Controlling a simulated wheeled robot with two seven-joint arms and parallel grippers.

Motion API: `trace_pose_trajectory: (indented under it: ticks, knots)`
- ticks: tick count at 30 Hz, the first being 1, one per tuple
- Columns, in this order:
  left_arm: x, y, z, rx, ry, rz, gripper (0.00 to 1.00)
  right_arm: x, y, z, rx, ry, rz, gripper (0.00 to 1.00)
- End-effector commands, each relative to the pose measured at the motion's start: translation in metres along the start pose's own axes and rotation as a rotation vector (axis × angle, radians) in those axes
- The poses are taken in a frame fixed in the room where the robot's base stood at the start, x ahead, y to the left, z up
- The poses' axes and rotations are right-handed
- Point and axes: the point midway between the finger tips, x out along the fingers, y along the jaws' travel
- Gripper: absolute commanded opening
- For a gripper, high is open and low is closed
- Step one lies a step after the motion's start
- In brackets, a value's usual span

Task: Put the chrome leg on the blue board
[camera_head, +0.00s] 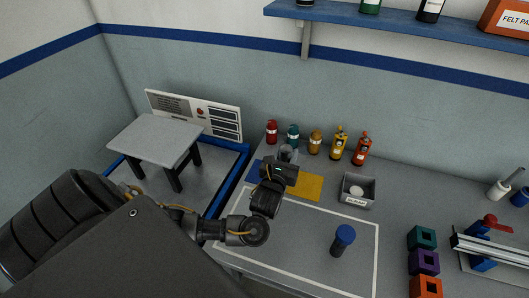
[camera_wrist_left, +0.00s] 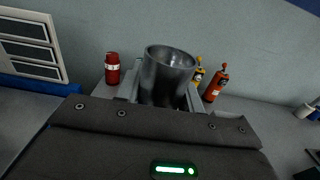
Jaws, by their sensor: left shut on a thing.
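The chrome leg (camera_wrist_left: 168,72) is a shiny grey hollow cylinder, standing upright in the left wrist view with its open rim up. My left gripper (camera_head: 286,160) is shut on it; in the head view only a small part of the leg (camera_head: 288,152) shows beyond the gripper. The blue board (camera_head: 255,171) lies flat on the bench, just left of my gripper and partly hidden by it. I cannot tell whether the leg's lower end touches anything. My right gripper is not in view.
A yellow board (camera_head: 308,186) lies right of the blue one. Several coloured bottles (camera_head: 315,143) stand behind. A grey bin (camera_head: 357,190) is to the right. A blue-topped dark cylinder (camera_head: 343,238) stands inside the white outline. A grey stool (camera_head: 156,139) is at left.

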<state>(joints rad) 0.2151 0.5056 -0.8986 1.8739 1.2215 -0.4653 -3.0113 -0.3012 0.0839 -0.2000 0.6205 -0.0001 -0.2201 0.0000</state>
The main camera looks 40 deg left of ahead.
Motion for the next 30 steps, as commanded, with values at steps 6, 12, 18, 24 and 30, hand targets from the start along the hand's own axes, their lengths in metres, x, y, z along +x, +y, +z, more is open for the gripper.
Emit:
trace_pose_trajectory:
  ticks: [6, 12, 18, 24, 30]
  knots:
    - [0.012, 0.013, -0.018, -0.003, -0.003, 0.003, 0.08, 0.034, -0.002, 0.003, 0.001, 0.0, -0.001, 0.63]
    - [0.034, 0.037, -0.033, -0.005, -0.002, 0.003, 0.08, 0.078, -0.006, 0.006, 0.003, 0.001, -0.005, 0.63]
    - [0.061, 0.068, -0.038, 0.009, -0.001, 0.004, 0.08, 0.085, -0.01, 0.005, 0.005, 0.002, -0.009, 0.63]
    - [0.083, 0.088, -0.075, 0.003, 0.0, 0.001, 0.08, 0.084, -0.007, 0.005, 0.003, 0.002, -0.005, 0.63]
    - [0.092, 0.098, -0.091, -0.001, -0.003, 0.0, 0.08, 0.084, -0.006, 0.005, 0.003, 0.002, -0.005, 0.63]
